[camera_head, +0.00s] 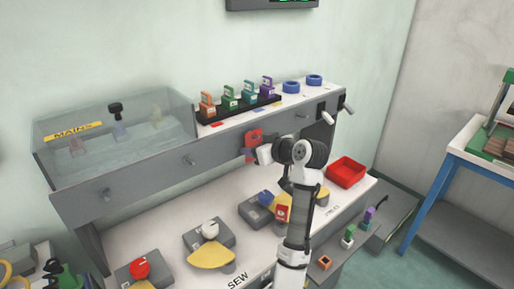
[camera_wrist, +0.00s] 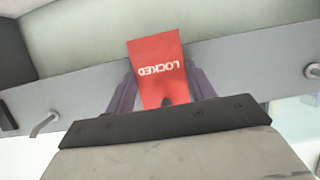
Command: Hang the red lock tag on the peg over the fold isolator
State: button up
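The red lock tag (camera_head: 254,135) is between the fingers of my gripper (camera_head: 250,152), in front of the grey panel under the upper shelf. In the wrist view the tag (camera_wrist: 156,66), lettered LOCKED upside down, stands between the two purple-grey fingers (camera_wrist: 163,90). The wrist view shows a hooked peg at the left (camera_wrist: 44,123) and a rounded peg at the right (camera_wrist: 313,71). I cannot read which isolator is the fold one.
Isolators with a red knob (camera_head: 140,268), a white knob (camera_head: 210,230) and a blue knob (camera_head: 265,198) stand on the bench. A red padlock-like piece (camera_head: 282,212) is beside the blue one. A red tray (camera_head: 347,172) is at right. Several coloured padlocks (camera_head: 229,98) line the shelf.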

jog(key=o, duration=0.5)
